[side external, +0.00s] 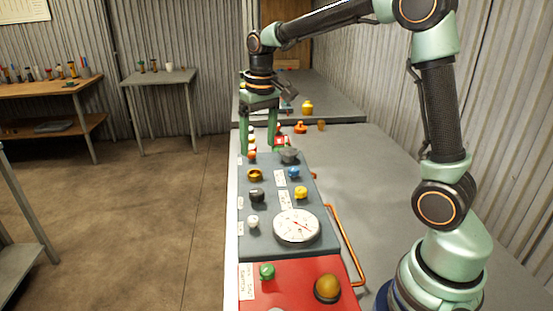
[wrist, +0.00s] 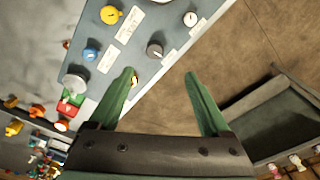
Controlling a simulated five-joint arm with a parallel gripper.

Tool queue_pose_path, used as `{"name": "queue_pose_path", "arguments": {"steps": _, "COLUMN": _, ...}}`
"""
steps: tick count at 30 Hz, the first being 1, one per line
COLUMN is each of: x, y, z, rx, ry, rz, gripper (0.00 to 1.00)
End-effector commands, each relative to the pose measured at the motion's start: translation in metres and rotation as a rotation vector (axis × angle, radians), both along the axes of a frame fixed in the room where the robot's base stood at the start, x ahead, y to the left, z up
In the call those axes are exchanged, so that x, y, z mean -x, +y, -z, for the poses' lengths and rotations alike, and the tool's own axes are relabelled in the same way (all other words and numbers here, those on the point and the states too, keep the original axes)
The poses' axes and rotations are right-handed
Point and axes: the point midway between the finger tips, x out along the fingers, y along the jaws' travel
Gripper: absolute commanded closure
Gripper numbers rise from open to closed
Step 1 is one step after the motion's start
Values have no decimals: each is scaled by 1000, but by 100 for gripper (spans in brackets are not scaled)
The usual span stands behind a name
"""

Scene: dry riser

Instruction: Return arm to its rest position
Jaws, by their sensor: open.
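My gripper (side external: 258,132) is open, its two green fingers pointing down at the far end of a grey control panel (side external: 313,243). In the wrist view my gripper (wrist: 162,82) shows both fingers spread apart with nothing between them. The left finger overlaps the panel's edge there, and the right finger is over the brown floor. My arm reaches from its base at the lower right, up and across to the left, above the bench.
The panel carries a round dial (side external: 297,226), several knobs and an orange handle (side external: 346,245). A red panel (side external: 300,290) is nearest. A corrugated wall (side external: 500,110) lies right; open floor (side external: 150,210) lies left.

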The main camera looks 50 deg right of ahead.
Motion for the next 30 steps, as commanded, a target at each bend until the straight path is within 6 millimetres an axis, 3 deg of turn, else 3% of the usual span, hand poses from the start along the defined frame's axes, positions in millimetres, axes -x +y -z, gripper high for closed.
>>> {"name": "queue_pose_path", "arguments": {"steps": 3, "x": 25, "y": 11, "z": -21, "rx": 9, "ry": -69, "rz": -31, "gripper": 18}}
{"name": "queue_pose_path", "arguments": {"steps": 8, "x": 59, "y": 23, "z": -37, "rx": 19, "ry": -156, "rz": -71, "gripper": 18}}
{"name": "queue_pose_path", "arguments": {"steps": 18, "x": 125, "y": 43, "z": -38, "rx": 37, "ry": -330, "rz": -151, "gripper": 18}}
{"name": "queue_pose_path", "arguments": {"steps": 24, "x": 145, "y": 48, "z": -30, "rx": 42, "ry": -388, "rz": -176, "gripper": 18}}
{"name": "queue_pose_path", "arguments": {"steps": 30, "x": 149, "y": 49, "z": -27, "rx": 44, "ry": -399, "rz": -183, "gripper": 18}}
